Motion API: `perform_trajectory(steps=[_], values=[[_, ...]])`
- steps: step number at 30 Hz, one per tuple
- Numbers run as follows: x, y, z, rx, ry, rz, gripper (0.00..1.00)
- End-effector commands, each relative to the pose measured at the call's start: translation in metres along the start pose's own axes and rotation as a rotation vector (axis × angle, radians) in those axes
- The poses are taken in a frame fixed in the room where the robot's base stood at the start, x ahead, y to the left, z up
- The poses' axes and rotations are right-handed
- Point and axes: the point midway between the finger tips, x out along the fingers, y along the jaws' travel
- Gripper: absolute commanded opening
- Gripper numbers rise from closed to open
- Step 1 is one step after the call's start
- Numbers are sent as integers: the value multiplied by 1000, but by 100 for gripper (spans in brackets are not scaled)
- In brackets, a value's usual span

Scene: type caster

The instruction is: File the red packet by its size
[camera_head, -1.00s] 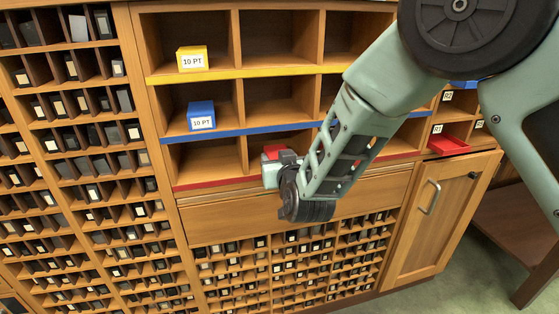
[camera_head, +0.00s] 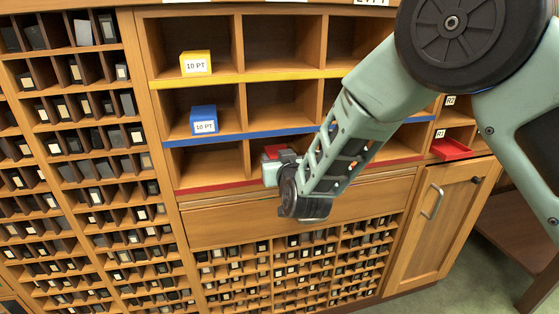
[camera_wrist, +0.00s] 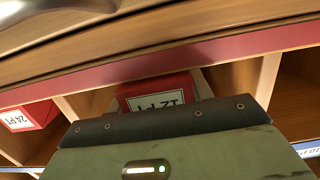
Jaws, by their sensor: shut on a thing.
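The red packet (camera_wrist: 158,91) is in my gripper. Its white label reads 12 PT, upside down in the wrist view. In the head view a bit of the packet (camera_head: 275,150) shows above my gripper (camera_head: 277,163), at the mouth of the middle compartment of the red-edged bottom row (camera_head: 215,184). Another red packet (camera_wrist: 30,117), labelled 24 PT, lies in the neighbouring compartment, which my arm hides in the head view.
A yellow 10 PT packet (camera_head: 196,63) and a blue 10 PT packet (camera_head: 203,120) stand in the left column. The bottom-left compartment (camera_head: 208,163) is empty. A wooden divider (camera_wrist: 268,78) stands beside my gripper. A red tray (camera_head: 451,148) is at the right, by label R1.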

Motion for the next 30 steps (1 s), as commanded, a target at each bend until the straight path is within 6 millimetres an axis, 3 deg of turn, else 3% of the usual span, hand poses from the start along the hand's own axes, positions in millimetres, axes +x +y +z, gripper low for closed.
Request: perform_trajectory(steps=[16,17,19,30], values=[[12,0,-4,0,4,0,0],[12,0,-4,0,4,0,58],[12,0,-3,0,3,0,75],[6,0,-1,-1,-3,-1,75]])
